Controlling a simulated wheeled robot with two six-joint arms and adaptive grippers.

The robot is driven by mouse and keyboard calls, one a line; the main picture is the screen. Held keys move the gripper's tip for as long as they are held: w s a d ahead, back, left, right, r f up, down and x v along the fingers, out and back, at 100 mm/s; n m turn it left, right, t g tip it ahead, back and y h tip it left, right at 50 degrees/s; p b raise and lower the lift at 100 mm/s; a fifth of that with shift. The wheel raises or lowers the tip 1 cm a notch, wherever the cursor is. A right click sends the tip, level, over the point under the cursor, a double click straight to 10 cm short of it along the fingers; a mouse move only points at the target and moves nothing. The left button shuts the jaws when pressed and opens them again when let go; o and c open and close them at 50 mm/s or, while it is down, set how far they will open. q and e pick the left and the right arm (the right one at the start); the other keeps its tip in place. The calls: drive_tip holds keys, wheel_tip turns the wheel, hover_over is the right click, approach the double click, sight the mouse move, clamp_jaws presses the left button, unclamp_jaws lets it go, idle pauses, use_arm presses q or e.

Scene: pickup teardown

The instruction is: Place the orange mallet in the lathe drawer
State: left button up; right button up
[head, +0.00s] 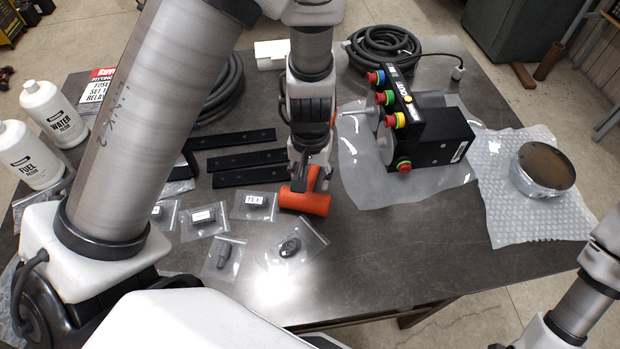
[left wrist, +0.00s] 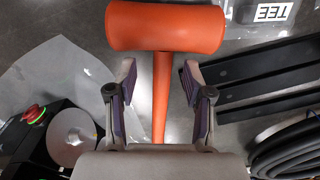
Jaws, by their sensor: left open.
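The orange mallet (head: 306,201) lies on the dark table near the middle, its head toward the front edge. In the left wrist view its thick head (left wrist: 165,27) is at the top, and its handle (left wrist: 160,98) runs down between my fingers. My left gripper (head: 304,180) points down over the mallet. It also shows in the left wrist view (left wrist: 157,75), open, with a finger on each side of the handle and gaps between. My right gripper is out of view; only part of my right arm shows at the lower right. I see no lathe drawer.
A black control box (head: 425,138) with coloured buttons lies on plastic right of the mallet. Black bars (head: 250,177) and bagged small parts (head: 290,247) lie left and in front. A round metal part (head: 543,172) sits on bubble wrap. The table's front right is clear.

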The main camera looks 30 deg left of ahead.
sight(310, 182)
use_arm(q)
drive_tip(key=f, duration=0.3)
drive_tip(key=shift+w+a+f+b, duration=0.2)
drive_tip(key=shift+w+a+b, duration=0.1)
drive_tip(key=shift+w+b, duration=0.1)
drive_tip(key=shift+w+a+f, duration=0.1)
drive_tip(key=shift+w+f, duration=0.1)
drive_tip(key=shift+s+r, duration=0.2)
drive_tip(key=shift+c, duration=0.7)
drive_tip(key=shift+s+d, duration=0.1)
drive_tip(key=shift+d, duration=0.1)
clamp_jaws()
drive_tip(key=shift+r, duration=0.15)
